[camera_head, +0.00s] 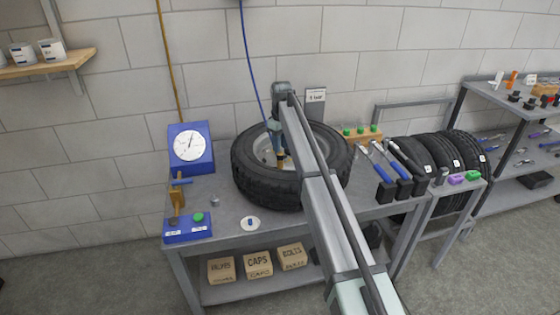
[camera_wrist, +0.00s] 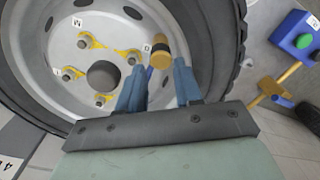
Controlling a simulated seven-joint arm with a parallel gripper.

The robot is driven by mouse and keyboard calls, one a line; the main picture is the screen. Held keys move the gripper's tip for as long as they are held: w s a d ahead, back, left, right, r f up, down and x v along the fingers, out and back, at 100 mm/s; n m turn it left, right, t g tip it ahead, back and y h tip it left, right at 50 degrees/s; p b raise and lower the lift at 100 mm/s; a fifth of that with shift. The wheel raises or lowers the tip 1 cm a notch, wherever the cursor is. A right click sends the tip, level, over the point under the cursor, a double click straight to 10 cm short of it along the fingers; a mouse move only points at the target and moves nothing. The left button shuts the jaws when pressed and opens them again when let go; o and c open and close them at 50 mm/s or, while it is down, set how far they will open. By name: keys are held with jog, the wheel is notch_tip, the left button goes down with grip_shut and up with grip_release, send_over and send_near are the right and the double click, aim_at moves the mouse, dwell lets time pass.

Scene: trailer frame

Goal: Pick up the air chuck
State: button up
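A small brass-coloured cylinder with a dark band (camera_wrist: 161,58) shows in the wrist view at the wheel, just beyond and between my fingertips; it looks like the air chuck, but I cannot be sure. In the head view its brass end (camera_head: 281,162) shows below my gripper (camera_head: 276,145). A blue hose (camera_head: 252,65) comes down from above to this spot. My gripper is over the tyre (camera_head: 265,190), which lies flat on the bench. In the wrist view my two blue fingers (camera_wrist: 158,82) are apart, with no visible grip on the cylinder. Part of it is hidden by the fingers.
A blue gauge box (camera_head: 190,160) stands behind left. A blue base with a green button (camera_head: 188,230) and a brass T-shaped piece (camera_head: 177,201) stand at the bench's left.

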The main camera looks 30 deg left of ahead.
aim_at(280, 156)
jog(key=shift+s+f, duration=0.15)
jog(key=shift+f, duration=2.8)
jog(key=shift+c, duration=0.4)
grip_shut()
